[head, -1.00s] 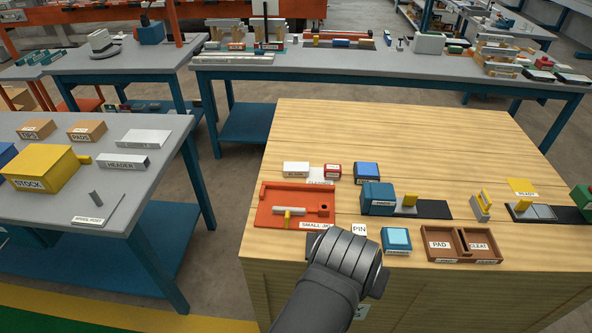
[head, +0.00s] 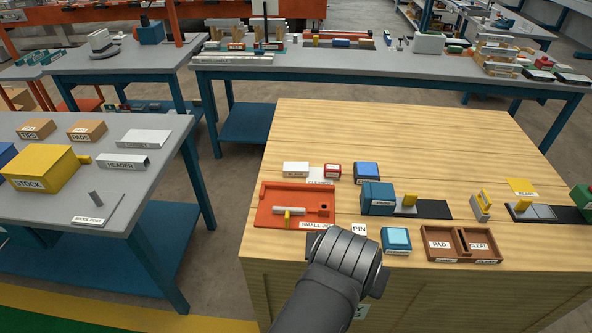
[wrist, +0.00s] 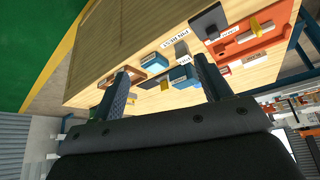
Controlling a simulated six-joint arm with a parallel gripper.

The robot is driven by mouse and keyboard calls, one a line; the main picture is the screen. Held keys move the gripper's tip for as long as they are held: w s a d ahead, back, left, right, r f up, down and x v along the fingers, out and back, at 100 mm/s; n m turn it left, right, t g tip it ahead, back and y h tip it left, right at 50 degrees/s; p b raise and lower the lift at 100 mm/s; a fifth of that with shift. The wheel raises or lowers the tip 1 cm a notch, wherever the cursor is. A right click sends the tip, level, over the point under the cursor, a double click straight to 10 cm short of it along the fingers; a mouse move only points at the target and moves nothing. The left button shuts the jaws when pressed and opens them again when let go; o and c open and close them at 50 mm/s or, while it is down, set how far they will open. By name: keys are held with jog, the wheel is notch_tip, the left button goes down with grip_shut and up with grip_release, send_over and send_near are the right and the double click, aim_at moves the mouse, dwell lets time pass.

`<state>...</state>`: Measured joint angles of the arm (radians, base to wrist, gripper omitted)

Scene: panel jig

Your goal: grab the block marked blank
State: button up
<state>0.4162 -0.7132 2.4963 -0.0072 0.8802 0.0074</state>
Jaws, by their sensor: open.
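The block marked blank (head: 296,169) is a small white block with a dark-lettered label on its front. It lies on the wooden bench, just behind the red jig tray (head: 262,207) in the head view. A small red block (head: 333,170) stands to its right, apart from it. My gripper (wrist: 165,82) is open and empty in the wrist view, its two dark fingers wide apart. In the head view my wrist is at the front edge of the bench, well in front of the white block, and hides the fingers.
A blue block (head: 367,172) and a larger blue box (head: 377,198) stand right of the small blocks. A light-blue-topped block (head: 396,240) and a brown two-part tray (head: 462,259) lie near the front edge. The rear of the bench is clear.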

jog(key=w+d+r+m+g+h, duration=0.2)
jog(key=w+d+r+h, duration=0.15)
jog(key=d+r, duration=0.45)
jog(key=w+d+r+m+g, duration=0.1)
jog(key=w+d, duration=0.2)
jog(key=w, duration=0.2)
jog(key=w+d+r+m, duration=0.2)
jog(key=w, duration=0.3)
jog(key=m+g+y, duration=0.2)
jog(key=m+y, duration=0.4)
jog(key=m, duration=0.1)
send_over(296, 166)
notch_tip(296, 166, down, 24)
jog(key=shift+s+d+r, duration=0.15)
jog(key=shift+f, duration=3.05)
jog(key=c, duration=1.3)
